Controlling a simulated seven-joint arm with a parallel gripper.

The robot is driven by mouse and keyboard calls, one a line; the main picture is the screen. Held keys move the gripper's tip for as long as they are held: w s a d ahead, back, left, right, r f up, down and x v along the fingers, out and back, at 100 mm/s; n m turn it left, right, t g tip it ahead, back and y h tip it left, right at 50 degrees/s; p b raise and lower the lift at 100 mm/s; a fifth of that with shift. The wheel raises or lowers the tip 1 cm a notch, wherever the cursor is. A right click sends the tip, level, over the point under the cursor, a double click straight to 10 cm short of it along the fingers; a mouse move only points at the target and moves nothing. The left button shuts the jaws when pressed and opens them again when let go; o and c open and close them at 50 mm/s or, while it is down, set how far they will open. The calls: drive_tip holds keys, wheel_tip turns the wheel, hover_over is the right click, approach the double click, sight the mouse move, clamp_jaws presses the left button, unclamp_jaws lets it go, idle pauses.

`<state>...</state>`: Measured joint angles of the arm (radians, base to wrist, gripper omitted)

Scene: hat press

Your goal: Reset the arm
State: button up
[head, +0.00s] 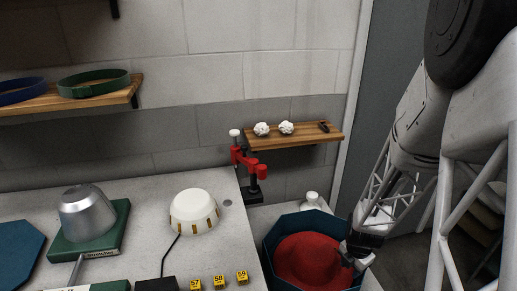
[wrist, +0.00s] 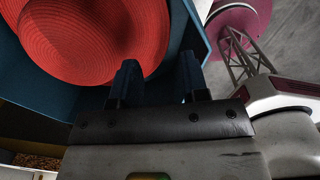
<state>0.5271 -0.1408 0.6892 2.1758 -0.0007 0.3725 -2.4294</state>
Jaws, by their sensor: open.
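My gripper (head: 354,258) is at the right edge of a dark blue octagonal bin (head: 271,246) in the head view. A red hat (head: 305,258) lies inside the bin. In the wrist view my gripper (wrist: 160,82) is open, with its two dark fingers apart and nothing seen between them. The red hat (wrist: 95,35) shows just beyond the fingers at the upper left, against the blue bin wall (wrist: 92,100). I cannot tell whether a finger touches the hat brim.
A worktable holds a silver form on a green stretcher base (head: 88,215), a white dome (head: 194,212) and yellow number markers (head: 219,281). A red clamp device (head: 248,165) stands at the table's corner. A wooden shelf (head: 290,138) hangs behind.

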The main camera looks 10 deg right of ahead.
drive_tip(key=shift+a+r, duration=0.1)
drive_tip(key=a+r+m+t, duration=0.1)
drive_tip(key=a+r+m, duration=0.45)
drive_tip(key=r, duration=0.35)
drive_tip(key=a+r+m, duration=0.4)
drive_tip(key=a+r, duration=0.2)
drive_tip(key=r, duration=0.3)
drive_tip(key=s+a+r+m, duration=0.6)
drive_tip(key=r, duration=0.2)
drive_tip(key=s+a+r+m+t, duration=0.1)
drive_tip(key=s+a+r+m, duration=0.4)
drive_tip(key=r, duration=0.3)
drive_tip(key=shift+s+a+r+m, duration=0.2)
drive_tip(key=shift+s+a+m, duration=0.2)
drive_tip(key=shift+m, duration=0.35)
